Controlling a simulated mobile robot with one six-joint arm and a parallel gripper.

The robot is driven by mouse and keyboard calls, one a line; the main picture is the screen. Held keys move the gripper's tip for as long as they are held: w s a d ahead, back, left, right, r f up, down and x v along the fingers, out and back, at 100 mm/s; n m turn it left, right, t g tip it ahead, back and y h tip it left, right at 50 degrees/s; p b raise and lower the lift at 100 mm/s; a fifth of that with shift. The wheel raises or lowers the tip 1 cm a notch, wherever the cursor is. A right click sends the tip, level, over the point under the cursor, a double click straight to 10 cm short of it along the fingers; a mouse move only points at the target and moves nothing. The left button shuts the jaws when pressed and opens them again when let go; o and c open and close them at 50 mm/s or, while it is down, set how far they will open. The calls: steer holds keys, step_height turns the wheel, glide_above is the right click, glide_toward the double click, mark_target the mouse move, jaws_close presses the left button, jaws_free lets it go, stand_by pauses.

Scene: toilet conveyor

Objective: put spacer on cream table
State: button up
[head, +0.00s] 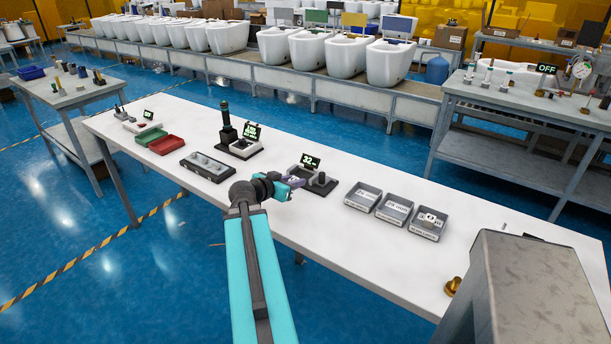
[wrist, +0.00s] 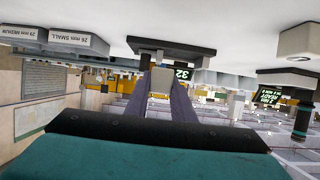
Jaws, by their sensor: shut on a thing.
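The cream table (head: 335,232) is the long pale bench that crosses the head view. My gripper (head: 294,182) is above its middle, beside a small gauge with a display reading 32 (head: 311,162). In the wrist view, which is upside down, the purple-grey fingers (wrist: 171,92) are shut on a small light grey piece, which I take to be the spacer (wrist: 161,81). The spacer appears held clear of the table. In the head view it is too small and covered to make out.
Three grey labelled bins (head: 394,208) stand right of my gripper; the right one holds a small ring-like piece. The table front right of my gripper is clear.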

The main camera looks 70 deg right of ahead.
steer(key=p, duration=0.4)
glide_above(305, 177)
steer(key=shift+a+f, duration=0.45)
steer(key=shift+f, duration=0.1)
steer(key=shift+d, duration=0.1)
steer(key=shift+d+p, duration=0.25)
steer(key=shift+p, duration=0.1)
steer(key=shift+d+f, duration=0.15)
steer(key=shift+f+p, duration=0.85)
steer(key=shift+f, duration=0.8)
steer(key=shift+f+b, duration=0.2)
steer(key=shift+b, duration=0.1)
steer(key=o, duration=0.7)
steer(key=shift+r, duration=0.1)
steer(key=shift+o, duration=0.2)
